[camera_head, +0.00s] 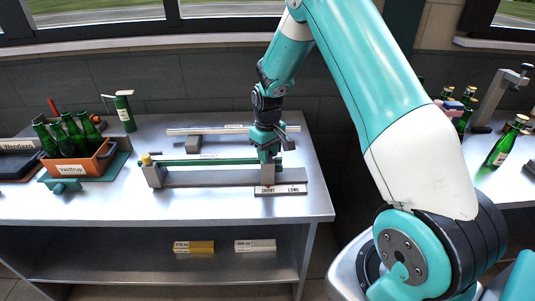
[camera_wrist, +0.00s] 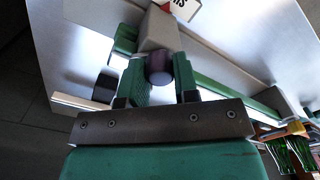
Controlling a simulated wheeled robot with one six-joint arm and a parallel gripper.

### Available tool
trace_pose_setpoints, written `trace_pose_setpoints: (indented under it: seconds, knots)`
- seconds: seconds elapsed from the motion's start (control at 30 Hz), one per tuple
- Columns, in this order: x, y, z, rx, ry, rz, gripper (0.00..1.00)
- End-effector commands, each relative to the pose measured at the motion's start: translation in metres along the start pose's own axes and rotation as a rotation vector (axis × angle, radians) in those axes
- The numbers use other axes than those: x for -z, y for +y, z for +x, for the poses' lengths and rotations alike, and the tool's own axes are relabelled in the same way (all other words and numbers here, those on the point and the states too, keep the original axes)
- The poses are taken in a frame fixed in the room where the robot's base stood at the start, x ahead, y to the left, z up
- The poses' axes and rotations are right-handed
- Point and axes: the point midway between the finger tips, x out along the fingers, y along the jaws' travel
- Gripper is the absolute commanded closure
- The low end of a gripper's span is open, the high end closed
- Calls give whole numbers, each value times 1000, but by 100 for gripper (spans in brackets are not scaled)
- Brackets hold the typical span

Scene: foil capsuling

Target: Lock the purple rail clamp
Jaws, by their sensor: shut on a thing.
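The purple rail clamp's dark purple knob (camera_wrist: 182,73) shows between my finger pads in the wrist view, against a grey block (camera_wrist: 158,32). My gripper (camera_wrist: 160,82) is shut on the clamp, with one green finger on each side of the knob. In the head view my gripper (camera_head: 268,151) points down over the right part of a grey rail fixture (camera_head: 215,178). My fingers and wrist hide most of the clamp there. The clamp's lock state cannot be told.
A SHORT/LONG plate (camera_head: 280,190) lies at the fixture's front right. A green rod (camera_head: 205,161) and a pale bar (camera_head: 225,130) run behind. An orange crate (camera_head: 72,170) of green bottles stands left. The table's front is clear.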

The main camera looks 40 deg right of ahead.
Motion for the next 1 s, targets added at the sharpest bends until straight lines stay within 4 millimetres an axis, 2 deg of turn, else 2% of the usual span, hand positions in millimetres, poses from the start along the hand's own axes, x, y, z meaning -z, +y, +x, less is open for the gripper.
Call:
trace_pose_setpoints:
  seconds: [0.6, 1.0]
  knots:
    - [2, 1, -1, -4, 6, -568, 95]
    - [2, 1, -2, -5, 6, -803, 95]
